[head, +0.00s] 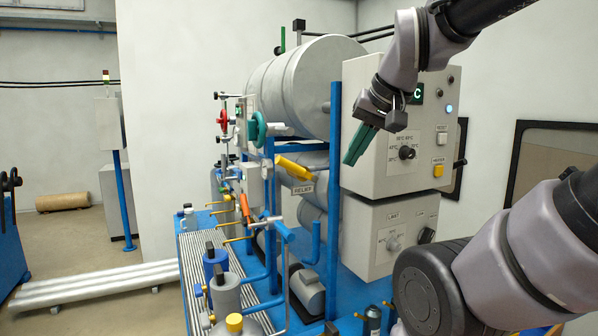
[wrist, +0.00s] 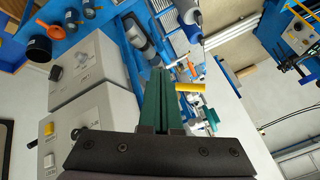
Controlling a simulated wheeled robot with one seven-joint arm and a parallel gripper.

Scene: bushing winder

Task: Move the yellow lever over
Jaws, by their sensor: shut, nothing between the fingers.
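The yellow lever (head: 294,167) sticks out on the blue frame above a small RELIEF label (head: 302,189) in the head view. It slants from upper left to lower right. In the wrist view the yellow lever (wrist: 190,87) lies just right of the green fingertips, seemingly farther off. My gripper (head: 352,160) has green fingers, shut and empty, pointing down and to the left in front of the control box. The fingers look apart from the lever; the exact gap cannot be told. In the wrist view my gripper (wrist: 158,80) points away along the machine.
The grey control box (head: 368,175) with knobs and buttons stands behind my gripper. A large grey drum (head: 310,85) sits above the lever. A green handwheel (head: 257,127), a red handwheel (head: 222,121) and an orange handle (head: 245,207) are to its left. Blue posts stand close by.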

